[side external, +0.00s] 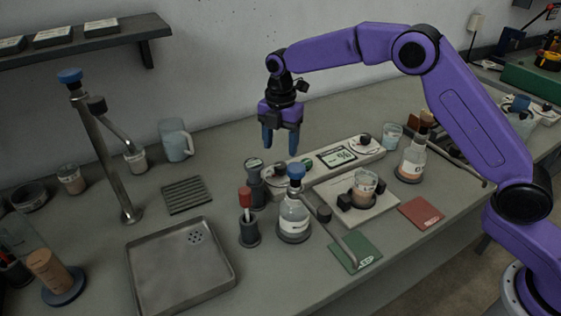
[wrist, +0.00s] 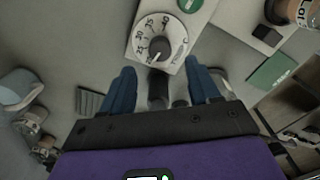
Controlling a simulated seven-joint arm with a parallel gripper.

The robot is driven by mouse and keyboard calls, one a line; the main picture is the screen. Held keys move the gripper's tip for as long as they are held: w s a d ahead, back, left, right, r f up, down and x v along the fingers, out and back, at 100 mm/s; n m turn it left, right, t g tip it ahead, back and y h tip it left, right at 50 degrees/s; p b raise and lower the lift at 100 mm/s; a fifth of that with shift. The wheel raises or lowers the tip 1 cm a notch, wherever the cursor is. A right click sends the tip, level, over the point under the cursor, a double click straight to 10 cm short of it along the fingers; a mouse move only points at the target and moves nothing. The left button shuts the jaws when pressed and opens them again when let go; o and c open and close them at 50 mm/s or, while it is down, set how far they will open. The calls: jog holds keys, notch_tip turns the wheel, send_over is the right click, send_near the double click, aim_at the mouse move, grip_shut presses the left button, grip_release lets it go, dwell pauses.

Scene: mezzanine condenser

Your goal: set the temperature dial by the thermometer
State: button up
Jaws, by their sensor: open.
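The temperature dial is a white round scale (wrist: 160,38) with printed numbers and a dark knob (wrist: 158,50). A light pointer mark shows on the knob, but its exact setting is too small to tell. In the side external view the dial's knob (side external: 279,168) is at the left end of a long pale panel (side external: 325,170). A display (side external: 337,156) with dark characters sits mid-panel; I cannot tell whether it is the thermometer. My gripper (side external: 281,141) is open and empty, pointing down above the dial end, apart from it. Its blue fingers (wrist: 158,88) show in the wrist view.
A second knob (side external: 364,139) is at the panel's right end. A blue-capped bottle (side external: 294,217), a dark cylinder (side external: 256,190) and a red-topped holder (side external: 248,228) stand close in front. A beaker (side external: 364,186) sits on a pale base. A metal tray (side external: 180,270) is front left.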

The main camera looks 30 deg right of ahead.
aim_at(280, 165)
jog(key=shift+f, duration=3.2)
jog(key=c, duration=1)
